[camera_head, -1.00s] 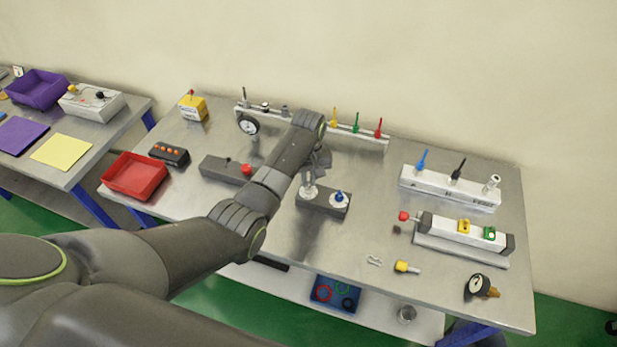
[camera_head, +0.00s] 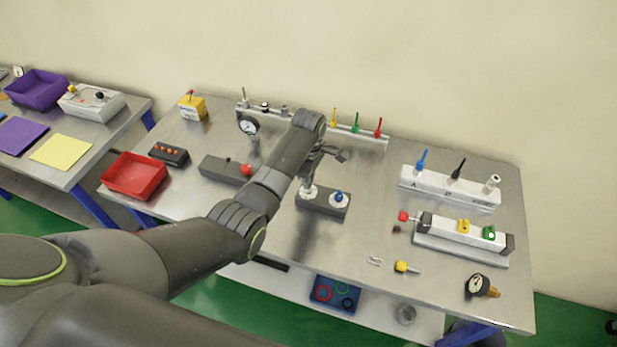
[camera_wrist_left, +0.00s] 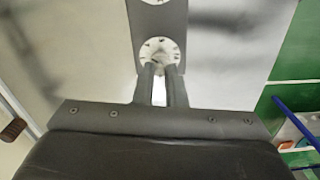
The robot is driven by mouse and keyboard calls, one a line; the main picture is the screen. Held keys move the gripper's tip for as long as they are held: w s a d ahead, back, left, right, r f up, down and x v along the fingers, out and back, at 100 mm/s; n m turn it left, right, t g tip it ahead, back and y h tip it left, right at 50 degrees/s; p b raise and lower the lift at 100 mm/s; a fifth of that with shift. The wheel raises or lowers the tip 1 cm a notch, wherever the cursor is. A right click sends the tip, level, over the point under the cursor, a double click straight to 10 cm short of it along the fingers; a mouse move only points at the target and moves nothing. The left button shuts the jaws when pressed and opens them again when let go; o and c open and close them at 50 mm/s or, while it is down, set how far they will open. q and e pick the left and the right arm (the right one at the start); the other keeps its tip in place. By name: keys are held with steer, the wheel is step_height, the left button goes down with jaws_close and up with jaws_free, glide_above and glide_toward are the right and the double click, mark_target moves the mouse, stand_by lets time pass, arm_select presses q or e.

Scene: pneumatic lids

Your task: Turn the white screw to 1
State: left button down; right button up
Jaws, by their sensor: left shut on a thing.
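The white screw (camera_head: 309,189) stands on a round white dial at the left end of a dark block in the middle of the table. My left gripper (camera_head: 311,180) reaches down over it, its fingers shut on the screw. In the left wrist view the two fingers (camera_wrist_left: 161,70) close together at the white dial (camera_wrist_left: 157,48), which has dark marks around its rim. The fingers cover most of the screw, and I cannot read which number it points to. My right gripper is not in view.
A blue screw (camera_head: 339,197) on a second dial sits close on the right of the same block (camera_head: 323,208). A dark block with a red knob (camera_head: 246,169) lies to the left. A rail with coloured levers (camera_head: 357,137) runs behind.

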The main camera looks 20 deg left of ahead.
arm_select(q)
steer(key=shift+n, duration=1.1)
steer(key=c, duration=1.5)
jaws_free()
